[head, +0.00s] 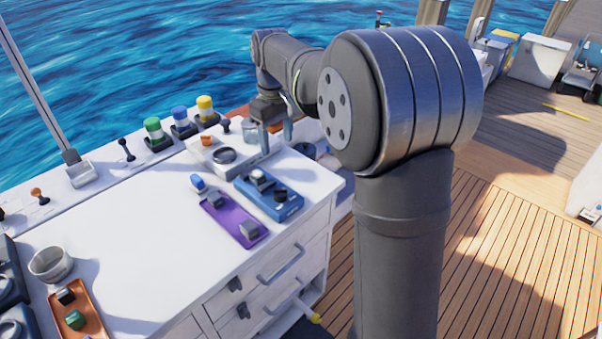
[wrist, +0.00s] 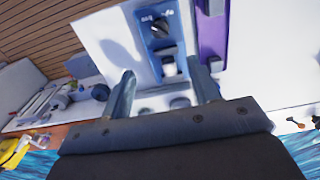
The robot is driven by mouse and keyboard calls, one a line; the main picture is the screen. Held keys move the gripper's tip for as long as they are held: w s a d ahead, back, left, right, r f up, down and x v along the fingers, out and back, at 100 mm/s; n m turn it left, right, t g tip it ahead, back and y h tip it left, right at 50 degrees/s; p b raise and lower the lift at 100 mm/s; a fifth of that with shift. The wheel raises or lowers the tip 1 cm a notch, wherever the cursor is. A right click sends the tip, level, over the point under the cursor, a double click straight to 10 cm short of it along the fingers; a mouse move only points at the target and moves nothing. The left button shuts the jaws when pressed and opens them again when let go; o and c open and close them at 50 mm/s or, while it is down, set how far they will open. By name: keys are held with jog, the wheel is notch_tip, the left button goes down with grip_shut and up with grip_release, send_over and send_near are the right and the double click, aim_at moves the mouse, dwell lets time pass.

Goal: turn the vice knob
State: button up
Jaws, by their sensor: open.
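A purple base (head: 234,218) with two grey blocks lies on the white worktop, and a small blue knob (head: 198,183) sits at its far end. I cannot tell for certain that this is the vice. Beside it is a blue base (head: 272,200) with a white cylinder (head: 258,175) and a black knob (head: 281,194). The blue base also shows in the wrist view (wrist: 158,40), with the purple base (wrist: 213,35) to its right. My gripper (head: 269,134) is open and empty at the worktop's far end, beyond both bases. It also shows in the wrist view (wrist: 162,76).
A pale device with a round dial (head: 224,155) stands near my gripper. Green (head: 154,130), blue (head: 181,120) and yellow (head: 206,108) capped parts line the back edge. An orange tray (head: 88,305) and a round cup (head: 50,264) are at lower left. The worktop's middle is clear.

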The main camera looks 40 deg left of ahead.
aim_at(280, 188)
notch_tip(280, 188, down, 17)
jog(key=shift+r, duration=0.2)
jog(key=shift+c, duration=0.3)
jog(key=c, duration=0.9)
